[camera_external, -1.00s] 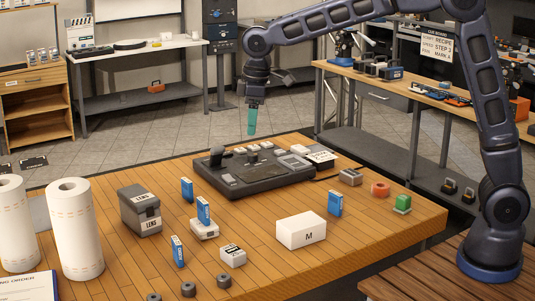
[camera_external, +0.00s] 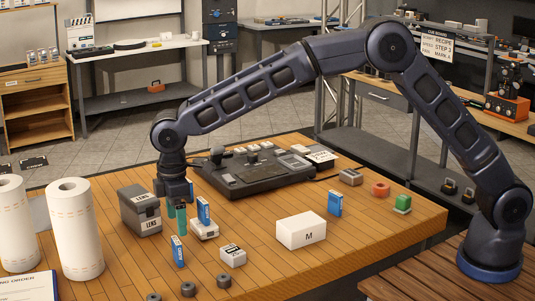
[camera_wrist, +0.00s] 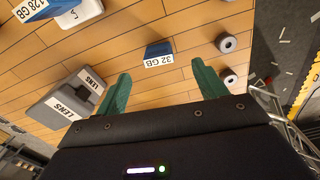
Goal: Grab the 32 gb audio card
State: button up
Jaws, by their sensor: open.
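The 32 GB card (camera_wrist: 158,56) is small and blue with a white label, and it stands upright on the wooden table. In the external view I take it to be the blue card (camera_external: 178,251) near the front, where its label is too small to read. My gripper (camera_external: 176,213) is open and empty, its two green fingers pointing down behind and above this card. In the wrist view the card shows beyond the gap between the fingertips (camera_wrist: 161,72), untouched.
A 128 GB card (camera_wrist: 40,10) stands on a white block (camera_external: 204,232) just right of my fingers. A grey lens box (camera_external: 140,212) is close on the left. Dark rings (camera_external: 188,289) lie in front. A white M box (camera_external: 301,231) and another blue card (camera_external: 335,203) stand farther right.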

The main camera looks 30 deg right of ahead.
aim_at(176, 240)
notch_tip(176, 240, down, 4)
jog(key=shift+f, duration=0.2)
jog(key=shift+w+a+f, duration=0.1)
jog(key=shift+a+f, duration=0.05)
jog(key=shift+f, duration=1.15)
jog(key=shift+w+a+f, duration=0.1)
jog(key=shift+f, duration=1.2)
jog(key=c, duration=1.1)
